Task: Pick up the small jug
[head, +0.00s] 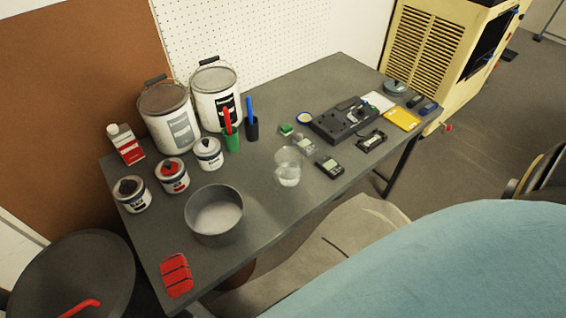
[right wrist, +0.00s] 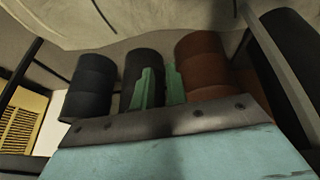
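The small jug appears to be the clear, see-through vessel (head: 288,167) standing upright near the middle of the table's front side in the head view. Neither gripper shows in the head view, and nothing touches the jug there. In the right wrist view, two narrow green upright pieces, probably the fingers of my right gripper (right wrist: 162,88), stand close together at the centre. The jug is not visible in that view.
The dark table (head: 262,215) holds a grey pot (head: 214,216) left of the jug, and paint cans (head: 170,120) behind. A dark multimeter (head: 329,167) lies right of the jug. A green cup with a red marker (head: 231,139) stands behind it. Dark and brown cylinders (right wrist: 203,68) show in the wrist view.

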